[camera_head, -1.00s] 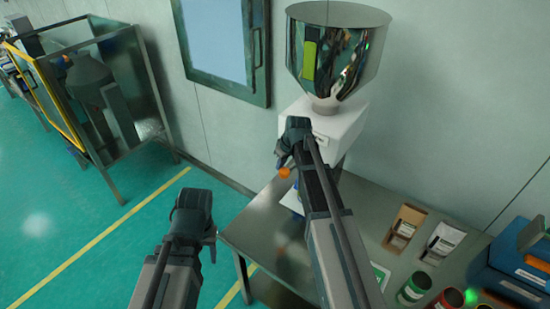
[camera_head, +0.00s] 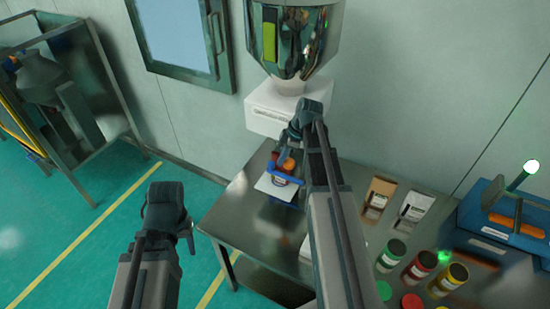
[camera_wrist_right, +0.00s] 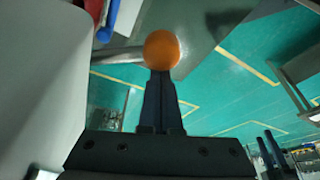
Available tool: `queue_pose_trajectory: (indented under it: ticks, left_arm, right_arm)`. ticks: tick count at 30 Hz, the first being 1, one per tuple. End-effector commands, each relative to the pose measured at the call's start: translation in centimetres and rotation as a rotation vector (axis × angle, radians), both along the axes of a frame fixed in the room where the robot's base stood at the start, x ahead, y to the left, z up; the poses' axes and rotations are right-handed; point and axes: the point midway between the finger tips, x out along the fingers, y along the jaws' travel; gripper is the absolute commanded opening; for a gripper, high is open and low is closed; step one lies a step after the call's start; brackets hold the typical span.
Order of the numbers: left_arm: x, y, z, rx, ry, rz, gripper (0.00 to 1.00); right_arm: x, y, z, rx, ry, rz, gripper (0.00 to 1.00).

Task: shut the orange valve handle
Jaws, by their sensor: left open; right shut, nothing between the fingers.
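The valve handle ends in an orange ball (camera_head: 287,163) below the white housing (camera_head: 275,112) of the hopper machine. In the right wrist view the orange ball (camera_wrist_right: 162,50) sits on a pale metal rod (camera_wrist_right: 118,55). My right gripper (camera_head: 290,143) is beside the ball, just above it in the head view. In the wrist view its closed fingers (camera_wrist_right: 160,78) end right at the ball, with nothing between them; I cannot tell whether they touch it. My left gripper (camera_head: 178,222) is open and empty, left of the table.
A metal hopper (camera_head: 292,40) tops the machine. A white sheet (camera_head: 272,190) and a blue-and-red item lie under the handle.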

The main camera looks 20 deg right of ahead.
Motion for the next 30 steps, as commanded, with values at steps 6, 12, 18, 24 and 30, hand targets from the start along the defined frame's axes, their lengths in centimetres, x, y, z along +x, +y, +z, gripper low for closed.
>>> queue_pose_trajectory:
  ticks: [6, 12, 18, 24, 30]
  left_arm:
    - [0.0, 0.0, 0.0, 0.0, 0.0, 0.0, 0.5]
    - [0.0, 0.0, 0.0, 0.0, 0.0, 0.0, 0.5]
    - [0.0, 0.0, 0.0, 0.0, 0.0, 0.0, 0.5]
    - [0.0, 0.0, 0.1, 0.0, 0.0, 0.0, 0.5]
    - [0.0, 0.0, 1.1, 0.0, 0.0, -0.001, 0.5]
  right_arm:
    - [-0.3, -0.7, 0.0, 0.0, 0.001, -0.003, 0.0]
    - [-0.4, -0.9, 0.0, -0.003, 0.002, -0.003, 0.0]
    - [-0.4, -1.0, 0.0, -0.004, 0.002, -0.005, 0.0]
    - [-0.5, -1.1, 0.1, -0.005, 0.003, -0.005, 0.0]
    - [-0.3, -0.7, 1.1, -0.005, 0.003, -0.005, 0.0]
